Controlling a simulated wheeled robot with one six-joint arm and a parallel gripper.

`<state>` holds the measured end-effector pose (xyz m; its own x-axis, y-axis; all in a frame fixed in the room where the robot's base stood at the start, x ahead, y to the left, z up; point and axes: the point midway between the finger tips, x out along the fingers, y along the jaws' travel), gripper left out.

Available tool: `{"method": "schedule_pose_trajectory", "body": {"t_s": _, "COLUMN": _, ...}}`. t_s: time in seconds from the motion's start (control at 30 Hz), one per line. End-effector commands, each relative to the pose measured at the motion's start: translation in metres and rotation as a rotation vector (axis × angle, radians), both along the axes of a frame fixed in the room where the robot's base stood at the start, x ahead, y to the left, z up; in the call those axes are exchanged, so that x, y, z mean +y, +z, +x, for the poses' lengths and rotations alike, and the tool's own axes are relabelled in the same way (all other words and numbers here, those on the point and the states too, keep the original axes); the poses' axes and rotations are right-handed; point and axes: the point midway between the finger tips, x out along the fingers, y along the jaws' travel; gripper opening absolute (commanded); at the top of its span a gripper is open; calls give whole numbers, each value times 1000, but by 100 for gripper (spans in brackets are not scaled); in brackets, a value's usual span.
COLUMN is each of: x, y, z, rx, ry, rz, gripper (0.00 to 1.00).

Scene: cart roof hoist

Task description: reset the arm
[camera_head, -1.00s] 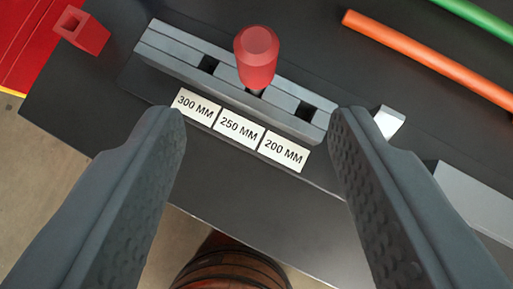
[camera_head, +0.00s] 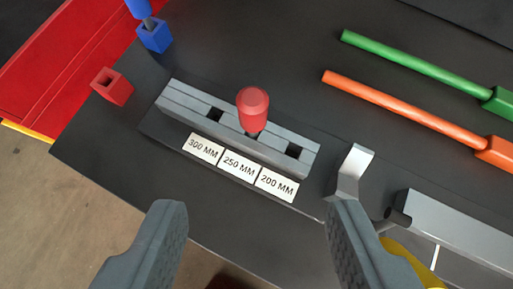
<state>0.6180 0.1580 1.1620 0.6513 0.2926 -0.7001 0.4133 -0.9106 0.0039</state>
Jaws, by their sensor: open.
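My gripper (camera_head: 255,235) shows at the bottom of the view, its two grey fingers wide apart and nothing between them. Ahead of the fingertips, apart from them, a red-handled peg (camera_head: 253,108) stands upright in the middle slot of a grey slotted block (camera_head: 185,101). White labels reading 300 MM (camera_head: 204,149), 250 MM (camera_head: 239,164) and 200 MM (camera_head: 276,184) lie along the block's near side. The red handle is at the 250 MM slot. The other two slots look empty.
On the dark bench top (camera_head: 270,45) are a red socket block (camera_head: 112,86), a blue holder (camera_head: 154,35) with a blue-handled tool, an orange rod (camera_head: 400,108), a green rod (camera_head: 415,66), a bent metal bracket (camera_head: 353,170) and a grey bar (camera_head: 465,238). A red cabinet (camera_head: 65,65) is at left.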

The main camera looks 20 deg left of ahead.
Motion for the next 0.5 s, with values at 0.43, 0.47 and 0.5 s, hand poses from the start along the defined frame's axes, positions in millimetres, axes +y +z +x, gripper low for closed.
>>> {"method": "schedule_pose_trajectory", "body": {"t_s": 0.43, "x": -78, "y": 3, "z": -88, "rx": -256, "ry": -188, "rz": 60, "gripper": 50}}
{"method": "schedule_pose_trajectory", "body": {"t_s": 0.47, "x": -83, "y": 2, "z": -95, "rx": -275, "ry": -200, "rz": 65, "gripper": 50}}
{"method": "schedule_pose_trajectory", "body": {"t_s": 0.5, "x": -89, "y": 1, "z": -104, "rx": -302, "ry": -217, "rz": 71, "gripper": 50}}
